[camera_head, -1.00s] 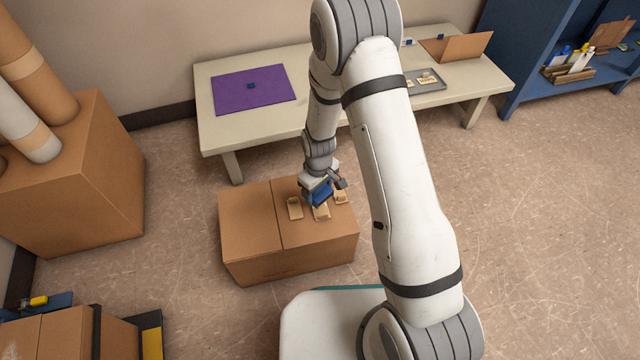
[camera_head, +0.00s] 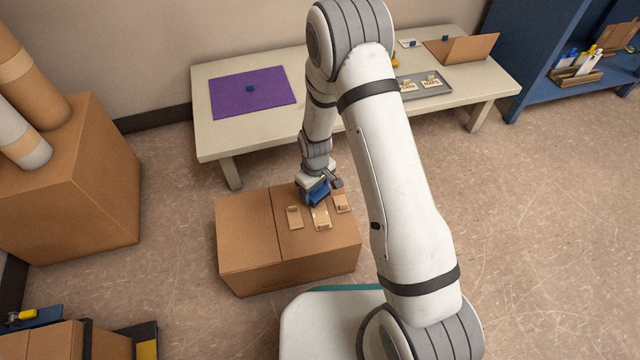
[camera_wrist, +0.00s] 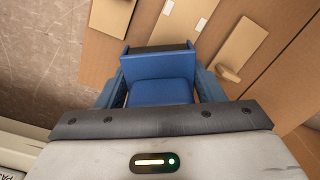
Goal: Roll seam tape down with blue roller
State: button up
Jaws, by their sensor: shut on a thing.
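My gripper (camera_head: 318,190) is shut on a blue block-like tool, taken as the blue roller (camera_head: 319,197), above the far part of the cardboard box (camera_head: 245,225). In the wrist view the blue roller (camera_wrist: 160,88) sits between the two fingers, with a dark far edge. Three small tan pieces lie on the box top: a left one (camera_head: 294,219), a middle one (camera_head: 323,224) and a right one (camera_head: 342,204). The middle piece is partly behind the roller in the head view. I cannot tell whether the roller touches it.
A pale table (camera_head: 215,140) behind holds a purple mat (camera_head: 270,100) with a small blue block (camera_head: 250,88), and a grey tray (camera_head: 436,90). A blue shelf (camera_head: 540,95) stands right. Tall cartons (camera_head: 90,190) stand left.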

jog(key=shift+s+a+r+p, duration=0.1)
jog(key=shift+r+p, duration=2.05)
jog(key=shift+r, duration=1.7)
